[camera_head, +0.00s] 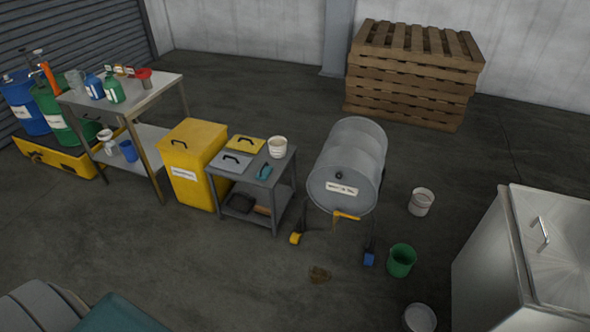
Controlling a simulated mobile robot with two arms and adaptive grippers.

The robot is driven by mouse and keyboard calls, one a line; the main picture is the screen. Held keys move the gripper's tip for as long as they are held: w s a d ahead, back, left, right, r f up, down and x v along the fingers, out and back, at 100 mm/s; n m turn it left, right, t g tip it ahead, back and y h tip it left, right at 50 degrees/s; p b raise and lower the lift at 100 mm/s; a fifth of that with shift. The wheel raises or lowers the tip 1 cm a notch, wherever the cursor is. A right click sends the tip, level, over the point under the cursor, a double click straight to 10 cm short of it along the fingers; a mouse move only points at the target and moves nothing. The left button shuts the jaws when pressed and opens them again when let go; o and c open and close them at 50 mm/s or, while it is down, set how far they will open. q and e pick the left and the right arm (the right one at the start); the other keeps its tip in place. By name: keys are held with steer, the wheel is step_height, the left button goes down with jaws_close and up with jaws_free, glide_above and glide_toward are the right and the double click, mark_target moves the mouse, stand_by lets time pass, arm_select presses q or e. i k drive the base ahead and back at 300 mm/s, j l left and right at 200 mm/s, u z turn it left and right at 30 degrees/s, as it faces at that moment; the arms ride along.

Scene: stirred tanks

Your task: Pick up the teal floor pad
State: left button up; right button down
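A teal flat-topped thing (118,314) shows at the bottom left edge, cut off by the frame. It may be the teal floor pad, but I cannot tell its full shape or what it rests on. Neither of my grippers is in view.
A grey cart (277,213), yellow bin (192,178) and steel table (158,92) stand left of centre. A grey drum (349,160) lies on a stand; a green bucket (401,261) and brown spill (319,274) are nearby. Pallets (410,85) stand behind. A metal cabinet (490,255) is at right.

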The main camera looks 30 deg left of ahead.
mark_target(264, 171)
steer(key=i+j+z, duration=0.2)
steer(key=j, duration=0.25)
steer(key=i+j+z, duration=0.2)
steer(key=j, duration=0.25)
steer(key=j+z, duration=0.2)
steer(key=j, duration=0.25)
steer(key=j+z, duration=0.2)
steer(key=j, duration=0.3)
steer(key=i+j, duration=0.1)
steer(key=j, duration=0.85)
steer(key=i+j, duration=0.15)
steer(key=j, duration=0.75)
steer(key=i+j+z, duration=0.1)
steer(key=j, duration=0.85)
